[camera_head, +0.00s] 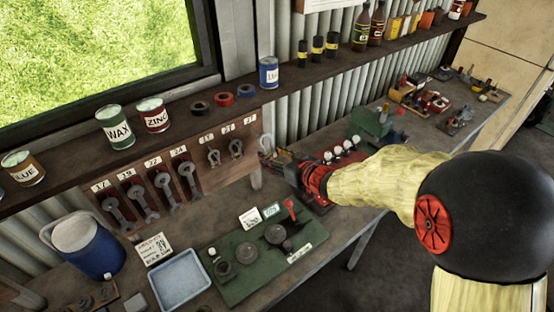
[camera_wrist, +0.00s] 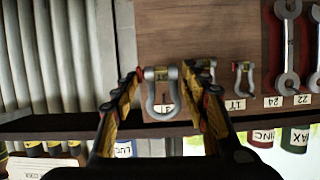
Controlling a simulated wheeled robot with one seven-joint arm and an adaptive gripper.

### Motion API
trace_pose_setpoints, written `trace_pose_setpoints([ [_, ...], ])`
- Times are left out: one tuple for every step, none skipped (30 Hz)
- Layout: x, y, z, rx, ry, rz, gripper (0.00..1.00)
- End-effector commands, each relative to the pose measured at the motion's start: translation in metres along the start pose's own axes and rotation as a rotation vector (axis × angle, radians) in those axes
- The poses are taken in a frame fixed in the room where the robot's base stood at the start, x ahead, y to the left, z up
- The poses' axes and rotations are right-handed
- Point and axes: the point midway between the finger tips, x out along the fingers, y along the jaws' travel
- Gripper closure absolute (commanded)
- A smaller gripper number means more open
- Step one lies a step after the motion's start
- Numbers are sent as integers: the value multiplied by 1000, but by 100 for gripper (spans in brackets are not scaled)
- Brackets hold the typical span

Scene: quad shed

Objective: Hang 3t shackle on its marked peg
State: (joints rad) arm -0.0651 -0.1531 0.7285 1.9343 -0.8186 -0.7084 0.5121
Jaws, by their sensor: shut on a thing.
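The 3t shackle (camera_wrist: 151,98) is a grey bow shackle held between the fingertips of my gripper (camera_wrist: 166,84), which is shut on it. In the head view the shackle (camera_head: 264,143) is at the right end of the brown peg board (camera_head: 185,165), below the third small label (camera_head: 249,119). In the wrist view that label, partly hidden, shows through the bow. The peg is hidden, and I cannot tell whether the shackle touches it. My gripper also shows in the head view (camera_head: 278,158).
Two smaller shackles (camera_head: 214,156) (camera_head: 236,148) hang just left. Several wrenches (camera_head: 190,180) hang further left. A shelf (camera_head: 180,110) with cans and tape rolls runs above. The bench below holds a green board (camera_head: 240,285), a blue tray (camera_head: 180,281) and a red-based rack (camera_head: 318,202).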

Motion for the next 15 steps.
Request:
trace_pose_setpoints([
  [3,0,-1,-1,2,-1,86],
  [5,0,-2,-1,3,-1,86],
  [7,-1,-3,-2,3,-1,86],
  [9,-1,-3,-2,3,-1,86],
  [10,-1,-4,-1,3,-1,86],
  [12,0,-4,-1,3,-1,86],
  [14,0,-4,-1,2,-1,86],
  [15,0,-5,-1,2,-1,86],
  [17,0,-5,-1,2,0,86],
  [19,0,-6,-1,2,0,86],
  [20,0,-6,-1,2,0,86],
  [22,0,-7,-1,2,0,86],
  [24,0,-7,-1,2,0,86],
  [26,0,-8,-1,2,0,86],
  [28,0,-9,-1,3,0,86],
])
